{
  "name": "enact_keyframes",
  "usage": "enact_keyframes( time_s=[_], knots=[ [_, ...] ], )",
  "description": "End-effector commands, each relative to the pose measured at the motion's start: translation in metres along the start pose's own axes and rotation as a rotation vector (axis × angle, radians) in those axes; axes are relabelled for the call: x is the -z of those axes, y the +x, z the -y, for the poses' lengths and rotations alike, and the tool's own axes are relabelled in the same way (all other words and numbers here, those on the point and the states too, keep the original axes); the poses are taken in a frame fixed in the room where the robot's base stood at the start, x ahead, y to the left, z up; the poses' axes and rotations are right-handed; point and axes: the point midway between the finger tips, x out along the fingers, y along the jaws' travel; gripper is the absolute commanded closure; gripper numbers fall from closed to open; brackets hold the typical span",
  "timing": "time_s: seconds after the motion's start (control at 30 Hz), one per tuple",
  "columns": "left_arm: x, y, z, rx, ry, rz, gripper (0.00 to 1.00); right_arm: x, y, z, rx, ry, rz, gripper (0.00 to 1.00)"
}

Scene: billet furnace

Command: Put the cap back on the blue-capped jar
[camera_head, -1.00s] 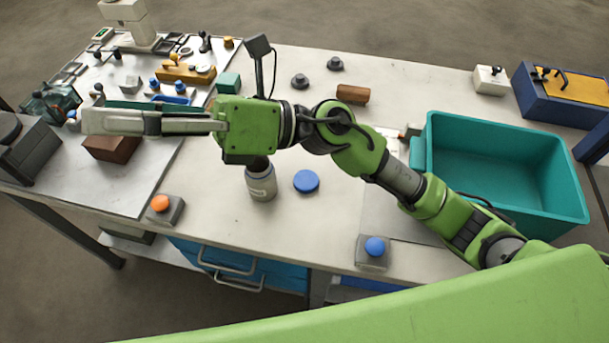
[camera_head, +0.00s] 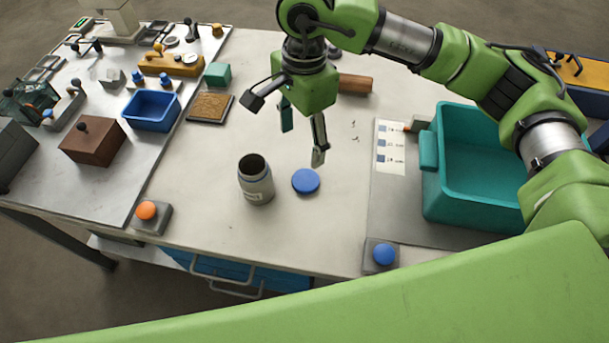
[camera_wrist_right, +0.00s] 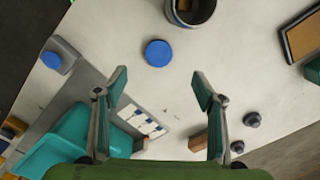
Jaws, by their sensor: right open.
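The open jar (camera_head: 256,182) stands upright on the table, grey with a pale label and a dark open mouth. It also shows at the top of the right wrist view (camera_wrist_right: 190,10), cut off by the edge. The blue cap (camera_head: 306,181) lies flat on the table just right of the jar, apart from it. In the right wrist view the cap (camera_wrist_right: 158,53) lies beyond the fingertips. My right gripper (camera_head: 302,143) is open and empty, pointing down above the table behind the cap. Its two fingers are spread wide in the wrist view (camera_wrist_right: 160,85). My left gripper is not in view.
A teal bin (camera_head: 475,165) stands at the right. A blue button box (camera_head: 381,255) and an orange button box (camera_head: 150,216) sit near the front edge. A blue tray (camera_head: 151,110) and brown block (camera_head: 92,141) are at the left. Table around the cap is clear.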

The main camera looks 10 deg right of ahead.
Motion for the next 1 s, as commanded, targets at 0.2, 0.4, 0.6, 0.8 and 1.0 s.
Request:
enact_keyframes(
  time_s=[0.2, 0.4, 0.6, 0.8, 1.0],
  knots=[
    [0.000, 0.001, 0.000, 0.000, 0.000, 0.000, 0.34, 0.010, -0.002, 0.000, -0.003, 0.003, -0.037, 0.37],
    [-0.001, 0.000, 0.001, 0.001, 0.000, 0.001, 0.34, 0.009, -0.001, 0.000, -0.003, 0.003, -0.034, 0.37],
    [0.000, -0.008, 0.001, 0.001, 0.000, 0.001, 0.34, 0.010, 0.023, -0.002, -0.010, 0.003, -0.031, 0.37],
    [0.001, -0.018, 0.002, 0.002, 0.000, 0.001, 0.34, 0.011, 0.062, -0.002, -0.008, 0.004, -0.031, 0.37],
    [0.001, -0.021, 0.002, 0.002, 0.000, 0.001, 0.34, 0.011, 0.083, -0.001, -0.004, 0.003, -0.032, 0.37]
  ],
)
